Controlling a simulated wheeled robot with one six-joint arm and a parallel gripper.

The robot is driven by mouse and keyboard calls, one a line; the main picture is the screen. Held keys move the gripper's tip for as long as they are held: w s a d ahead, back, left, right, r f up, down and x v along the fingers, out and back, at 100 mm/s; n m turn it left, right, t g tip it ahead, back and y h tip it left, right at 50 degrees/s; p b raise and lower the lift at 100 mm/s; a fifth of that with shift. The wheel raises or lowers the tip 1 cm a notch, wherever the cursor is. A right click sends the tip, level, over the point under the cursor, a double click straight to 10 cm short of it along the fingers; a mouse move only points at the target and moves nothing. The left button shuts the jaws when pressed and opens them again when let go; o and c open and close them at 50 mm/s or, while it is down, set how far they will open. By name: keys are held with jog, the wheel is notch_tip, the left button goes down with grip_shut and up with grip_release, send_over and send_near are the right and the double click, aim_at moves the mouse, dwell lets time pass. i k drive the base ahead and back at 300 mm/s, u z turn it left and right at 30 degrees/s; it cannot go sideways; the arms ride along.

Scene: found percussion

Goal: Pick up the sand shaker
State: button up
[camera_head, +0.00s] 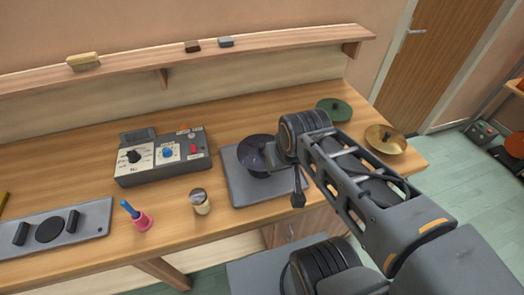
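A small jar-like shaker (200,201), with a pale sandy body and a dark grey-brown lid, stands upright near the front of the wooden bench; I take it to be the sand shaker. My arm comes in from the lower right and bends down over the bench. My gripper (272,158) is partly hidden by my wrist, over or beside a dark round bowl-like thing (255,150). It is to the right of the shaker and apart from it. I cannot make out whether its fingers are open or shut.
A pink and blue bell-like thing (138,216) stands left of the shaker. A control box (163,160) is behind it, a grey panel (55,232) at the left. The dark bowl is on a grey mat (240,188).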

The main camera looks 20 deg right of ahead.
aim_at(198, 198)
jog(key=k, duration=0.5)
jog(key=u, duration=1.7)
jog(key=i, duration=0.35)
jog(key=u, duration=0.7)
